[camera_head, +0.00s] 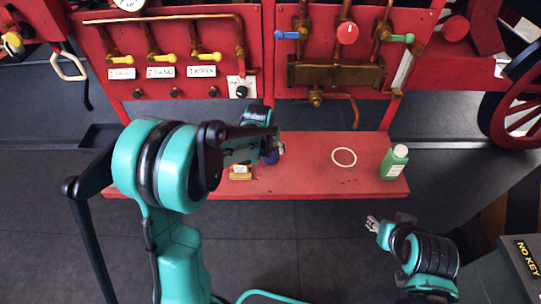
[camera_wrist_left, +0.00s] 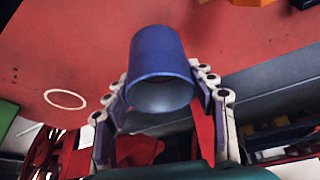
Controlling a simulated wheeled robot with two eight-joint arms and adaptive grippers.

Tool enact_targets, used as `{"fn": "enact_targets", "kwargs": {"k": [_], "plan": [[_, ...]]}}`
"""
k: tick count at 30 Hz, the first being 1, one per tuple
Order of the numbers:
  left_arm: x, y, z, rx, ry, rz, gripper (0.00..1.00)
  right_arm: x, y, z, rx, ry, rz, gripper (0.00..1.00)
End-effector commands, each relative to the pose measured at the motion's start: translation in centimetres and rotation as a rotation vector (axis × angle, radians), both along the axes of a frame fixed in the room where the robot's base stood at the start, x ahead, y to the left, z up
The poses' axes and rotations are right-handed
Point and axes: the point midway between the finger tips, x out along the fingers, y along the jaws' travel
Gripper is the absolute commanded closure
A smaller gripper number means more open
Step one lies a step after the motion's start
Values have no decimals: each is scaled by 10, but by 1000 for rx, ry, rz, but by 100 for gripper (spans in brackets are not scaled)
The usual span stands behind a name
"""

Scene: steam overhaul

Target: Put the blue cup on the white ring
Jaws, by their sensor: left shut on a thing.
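The blue cup (camera_wrist_left: 158,62) fills the middle of the left wrist view, between the two fingers of my left gripper (camera_wrist_left: 160,85), which is shut on it. In the head view only a small blue part of the cup (camera_head: 270,158) shows beside my left gripper (camera_head: 275,149); the arm hides the rest. The white ring (camera_head: 344,157) lies flat and empty on the red bench, to the right of the cup. It also shows at the left of the wrist view (camera_wrist_left: 65,99). My right gripper (camera_head: 372,222) is in front of the bench, apart from everything; its finger opening is too small to judge.
A green bottle (camera_head: 395,162) stands right of the ring on the red bench (camera_head: 310,183). A small yellowish block (camera_head: 240,173) lies left of the cup. A red panel with valves and pipes (camera_head: 180,60) rises behind. The bench between cup and ring is clear.

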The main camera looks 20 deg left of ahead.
Motion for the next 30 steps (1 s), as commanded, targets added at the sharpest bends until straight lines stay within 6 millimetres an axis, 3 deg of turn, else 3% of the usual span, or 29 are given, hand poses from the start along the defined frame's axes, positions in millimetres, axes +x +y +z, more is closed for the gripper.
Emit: {"fn": "enact_targets", "kwargs": {"k": [7,19,20,21,30], "plan": [[0,0,-37,0,0,0,75,0,0,-16,0,0,0,60],[0,-1,-41,0,0,0,75,0,0,-19,0,0,0,60],[0,-1,-40,0,0,0,36,0,0,-18,0,0,0,60],[0,-1,-40,0,0,0,26,0,0,-17,0,0,0,60],[0,-1,-39,0,0,0,23,0,0,-17,0,0,0,60]]}}
